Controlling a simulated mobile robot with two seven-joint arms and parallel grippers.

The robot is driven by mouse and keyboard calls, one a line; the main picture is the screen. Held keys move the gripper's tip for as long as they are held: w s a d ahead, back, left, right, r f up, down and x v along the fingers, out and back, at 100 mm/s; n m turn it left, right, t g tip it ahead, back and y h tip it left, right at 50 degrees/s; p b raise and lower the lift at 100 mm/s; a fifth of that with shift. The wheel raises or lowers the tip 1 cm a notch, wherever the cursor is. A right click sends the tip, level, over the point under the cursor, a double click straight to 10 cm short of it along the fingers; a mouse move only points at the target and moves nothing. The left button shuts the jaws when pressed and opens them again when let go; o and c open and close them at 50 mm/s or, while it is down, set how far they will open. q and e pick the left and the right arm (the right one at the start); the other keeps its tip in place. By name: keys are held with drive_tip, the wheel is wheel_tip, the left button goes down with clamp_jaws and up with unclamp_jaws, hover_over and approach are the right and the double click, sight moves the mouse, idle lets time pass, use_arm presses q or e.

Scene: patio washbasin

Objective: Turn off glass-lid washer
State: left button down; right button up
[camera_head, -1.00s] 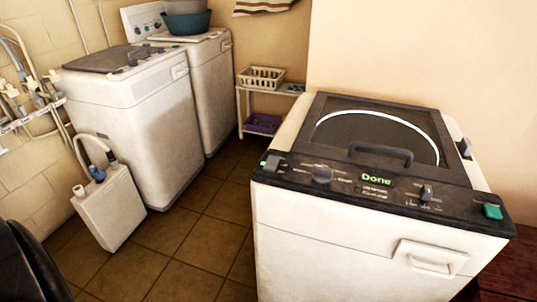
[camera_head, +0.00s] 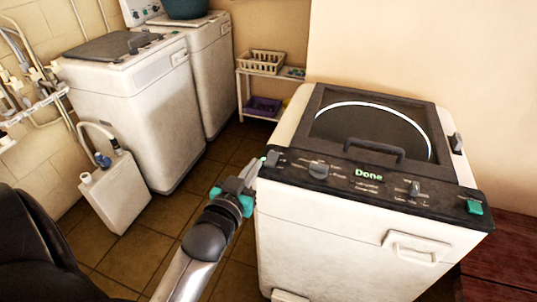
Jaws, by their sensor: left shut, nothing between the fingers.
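The glass-lid washer (camera_head: 340,222) stands at the right, white with a dark top and a round glass lid (camera_head: 368,130) that is closed. Its dark front panel shows a green "Done" display (camera_head: 368,173), a round knob (camera_head: 319,170), a small lever (camera_head: 414,189) and a green button (camera_head: 474,207) at the right end. A small green-marked control (camera_head: 271,157) is at the panel's left end. My left gripper (camera_head: 254,165) is shut and empty, close to that left end; I cannot tell whether it touches. My right gripper is not in view.
Two white washers (camera_head: 130,105) stand at the back left, with a white canister (camera_head: 117,190) and hose before them. A shelf with a cream basket (camera_head: 262,62) and purple basket (camera_head: 264,105) is behind. Reddish wood (camera_head: 505,262) is at right. Tiled floor lies between.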

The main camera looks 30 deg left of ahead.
use_arm(q)
hover_over(269, 162)
drive_tip(key=shift+s+f, duration=0.25)
drive_tip(key=shift+f, duration=0.4)
drive_tip(key=f, duration=0.1)
drive_tip(key=f+b, duration=0.1)
drive_tip(key=shift+w+f, duration=0.2)
drive_tip(key=shift+f, duration=0.1)
drive_tip(key=shift+a+f, duration=0.1)
drive_tip(key=shift+f, duration=0.55)
